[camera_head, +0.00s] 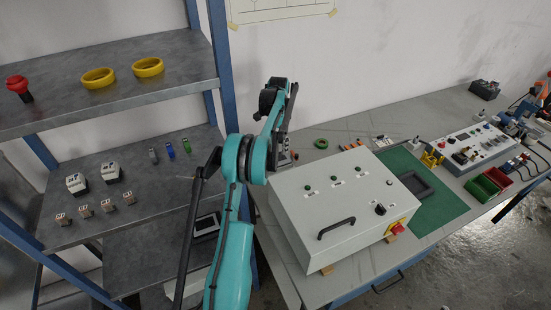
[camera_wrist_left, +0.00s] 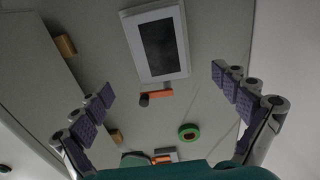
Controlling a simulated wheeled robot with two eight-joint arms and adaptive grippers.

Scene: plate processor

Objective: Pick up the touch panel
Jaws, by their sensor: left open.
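The touch panel (camera_wrist_left: 156,42), a white frame around a dark screen, lies flat on the grey table in the left wrist view. It lies ahead of my left gripper (camera_wrist_left: 162,82), whose two fingers with purple pads are spread wide with nothing between them. The fingers do not appear to touch the panel. In the head view my left gripper (camera_head: 271,97) is at the end of the teal arm, above the table's left end. The arm hides much of what lies beneath it, and I cannot clearly make out the panel there. My right gripper is not in view.
A white control box (camera_head: 345,205) with a black handle stands close beside the arm. A green ring (camera_head: 321,143) and orange-handled tools lie behind it. A dark frame (camera_head: 413,184) lies on a green mat (camera_head: 440,207). Metal shelves (camera_head: 130,95) stand left.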

